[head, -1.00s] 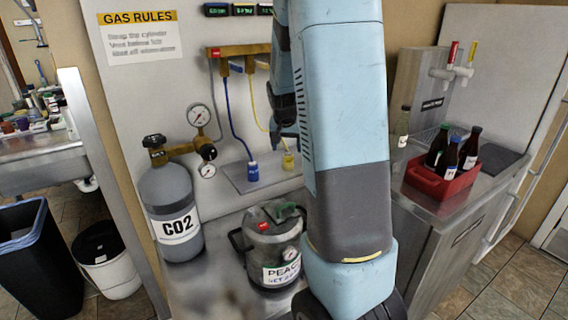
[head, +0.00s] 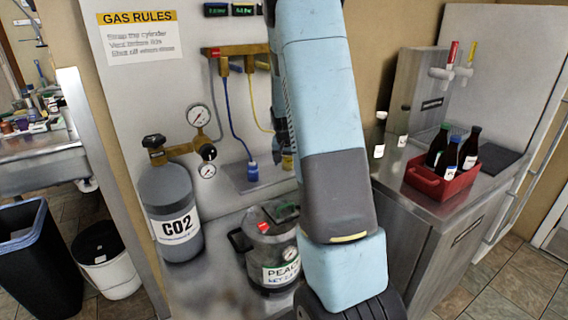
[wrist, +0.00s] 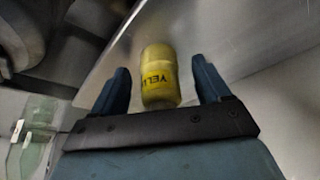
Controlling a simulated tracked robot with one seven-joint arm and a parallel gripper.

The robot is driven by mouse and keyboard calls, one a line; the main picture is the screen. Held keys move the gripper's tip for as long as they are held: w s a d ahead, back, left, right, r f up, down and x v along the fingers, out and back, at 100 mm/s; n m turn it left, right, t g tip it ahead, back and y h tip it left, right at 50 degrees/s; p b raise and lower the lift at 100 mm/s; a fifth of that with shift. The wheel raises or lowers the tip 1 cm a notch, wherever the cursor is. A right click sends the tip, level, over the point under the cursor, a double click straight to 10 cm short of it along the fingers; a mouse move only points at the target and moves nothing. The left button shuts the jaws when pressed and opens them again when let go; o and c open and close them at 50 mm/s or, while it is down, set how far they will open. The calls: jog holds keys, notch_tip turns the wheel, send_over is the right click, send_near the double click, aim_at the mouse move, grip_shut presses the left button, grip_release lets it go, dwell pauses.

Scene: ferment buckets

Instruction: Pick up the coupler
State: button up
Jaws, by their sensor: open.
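The yellow coupler (wrist: 158,62) shows in the wrist view with black lettering that reads "YEL" before it is cut off. It lies between the two dark blue fingers of my gripper (wrist: 160,68), which are open, with a gap visible on each side. In the head view my gripper is largely hidden by my own arm.
A grey CO2 cylinder (head: 172,213) with gauges stands at the left. A lidded keg (head: 270,245) labelled "PEA" sits below the couplers. A red crate (head: 440,182) of bottles stands on the right counter. The brass manifold (head: 236,52) is on the wall above.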

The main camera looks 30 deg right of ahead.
jog(key=c, duration=1.2)
jog(key=shift+c, duration=0.2)
jog(key=shift+r, duration=0.35)
notch_tip(320, 180, up, 3)
jog(key=shift+f, duration=0.15)
jog(key=s+r, duration=0.9)
jog(key=s, duration=0.5)
jog(key=shift+r, duration=0.25)
